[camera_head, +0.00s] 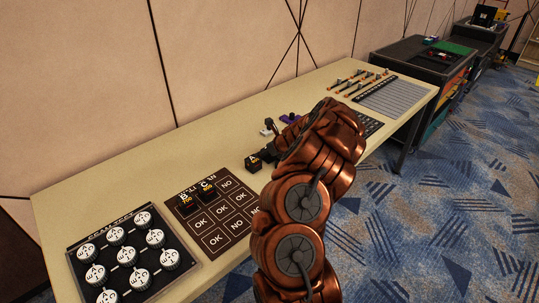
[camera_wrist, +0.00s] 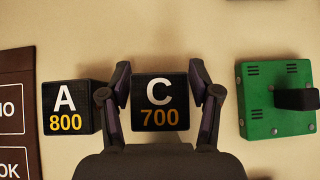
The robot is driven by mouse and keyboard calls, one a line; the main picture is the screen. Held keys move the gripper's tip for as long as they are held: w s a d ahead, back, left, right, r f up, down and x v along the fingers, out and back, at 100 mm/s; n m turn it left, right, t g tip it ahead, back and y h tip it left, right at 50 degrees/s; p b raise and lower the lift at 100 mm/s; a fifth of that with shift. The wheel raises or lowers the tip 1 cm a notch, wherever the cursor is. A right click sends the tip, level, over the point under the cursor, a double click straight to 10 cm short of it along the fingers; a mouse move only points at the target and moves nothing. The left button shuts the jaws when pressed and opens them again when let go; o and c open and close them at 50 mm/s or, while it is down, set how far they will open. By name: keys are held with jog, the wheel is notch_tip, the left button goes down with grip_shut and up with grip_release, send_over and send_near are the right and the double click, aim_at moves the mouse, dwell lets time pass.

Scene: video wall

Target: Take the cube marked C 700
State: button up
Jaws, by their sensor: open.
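The black cube marked C 700 (camera_wrist: 160,101) is on the pale table in the wrist view, with a white C and orange-brown 700 facing up. My gripper (camera_wrist: 160,78) is open, with one finger on each side of this cube. Narrow gaps seem to show between fingers and cube. A black cube marked A 800 (camera_wrist: 70,107) sits just left of the left finger. In the head view my gripper (camera_head: 268,152) is dark and partly hidden by my arm; a black cube (camera_head: 254,163) shows beside it.
A green box with a dark knob (camera_wrist: 277,100) stands right of my gripper. In the head view, an OK/NO board (camera_head: 213,228) carries two lettered black cubes (camera_head: 187,198). A panel of round white-topped knobs (camera_head: 125,254) lies at the near left. The table (camera_head: 150,165) is clear toward the wall.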

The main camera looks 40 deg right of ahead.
jog(key=c, duration=1)
jog(key=shift+o, duration=0.2)
jog(key=shift+r, duration=0.1)
